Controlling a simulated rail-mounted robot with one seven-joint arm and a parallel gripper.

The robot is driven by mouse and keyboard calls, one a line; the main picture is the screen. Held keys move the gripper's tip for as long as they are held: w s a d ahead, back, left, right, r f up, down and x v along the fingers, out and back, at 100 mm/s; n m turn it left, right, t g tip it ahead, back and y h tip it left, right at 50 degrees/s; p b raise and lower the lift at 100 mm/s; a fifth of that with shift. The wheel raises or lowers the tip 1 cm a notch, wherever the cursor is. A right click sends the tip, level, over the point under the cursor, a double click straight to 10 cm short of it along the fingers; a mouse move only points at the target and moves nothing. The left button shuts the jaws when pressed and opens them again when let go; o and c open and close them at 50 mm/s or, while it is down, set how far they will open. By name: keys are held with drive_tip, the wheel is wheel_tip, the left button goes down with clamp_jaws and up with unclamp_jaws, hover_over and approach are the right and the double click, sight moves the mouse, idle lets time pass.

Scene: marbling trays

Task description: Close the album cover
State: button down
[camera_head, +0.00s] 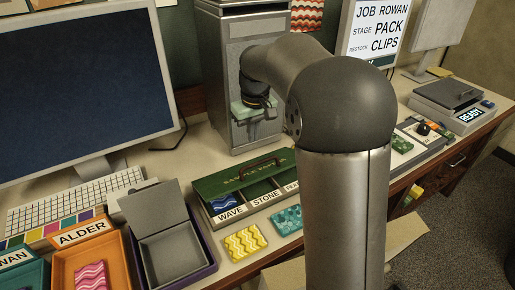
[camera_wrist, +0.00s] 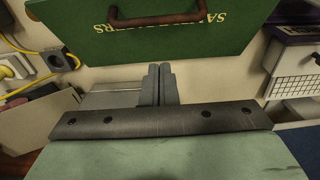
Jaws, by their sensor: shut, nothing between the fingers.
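The album is a green case whose cover (camera_head: 213,186) stands raised behind its compartments in the head view. The cover bears gold "SAMPLE PAPERS" lettering and a brown handle (camera_head: 258,165). Labels WAVE (camera_head: 231,213), STONE (camera_head: 266,199) and a partly hidden third run along the front. A blue patterned piece (camera_head: 223,202) lies in the WAVE compartment. In the wrist view the cover (camera_wrist: 160,38) fills the top, with its handle at the upper edge. My gripper (camera_wrist: 158,72) is shut and empty, apart from the cover. In the head view its hand is above and behind the album.
A grey cabinet (camera_head: 226,50) stands behind my gripper. A yellow patterned card (camera_head: 246,243) and a teal one (camera_head: 287,220) lie in front of the album. An open grey box (camera_head: 172,255) and an orange ALDER tray (camera_head: 118,262) stand to the left. My arm hides the album's right end.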

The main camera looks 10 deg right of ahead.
hover_over(257, 171)
drive_tip(key=shift+d+f, duration=0.1)
drive_tip(key=shift+f, duration=2.15)
drive_tip(key=shift+w, duration=0.1)
drive_tip(key=shift+f, duration=0.1)
